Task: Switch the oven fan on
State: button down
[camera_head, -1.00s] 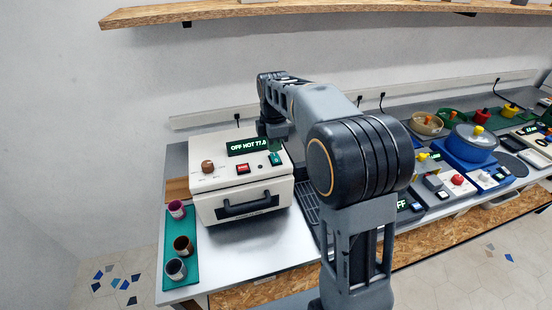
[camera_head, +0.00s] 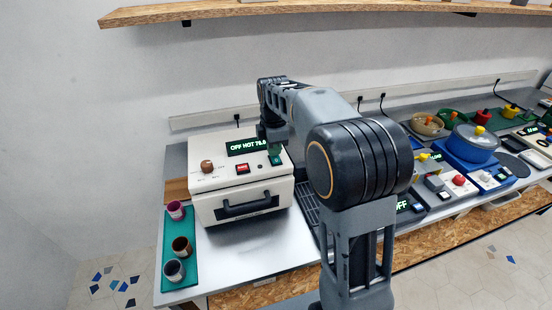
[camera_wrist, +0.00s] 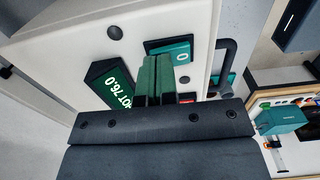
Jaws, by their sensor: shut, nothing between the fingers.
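The oven is a cream-white box (camera_head: 240,190) with a dark front handle, at the left of the bench. Its top panel has a lit display (camera_head: 241,147) showing OFF HOT and a reading near 76, a brown knob (camera_head: 207,166), a red switch (camera_head: 242,168) and a teal switch (camera_head: 276,160). The display (camera_wrist: 118,84) and teal switch (camera_wrist: 180,53), marked 0, also show in the wrist view; the red switch (camera_wrist: 188,98) is partly hidden. My gripper (camera_wrist: 157,57) is shut and empty, its green fingertips beside the teal switch. I cannot tell whether they touch it.
A teal mat (camera_head: 180,275) with several small cups lies left of the oven. A dark rack (camera_head: 308,200) is just right of it. Farther right are a blue pot (camera_head: 470,145) and other devices. A wooden shelf (camera_head: 300,10) hangs above. The bench front before the oven is clear.

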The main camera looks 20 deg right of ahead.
jog(key=shift+f, duration=0.3)
jog(key=shift+r, duration=0.1)
notch_tip(320, 180, up, 7)
jog(key=p, duration=0.6)
dwell(0.7)
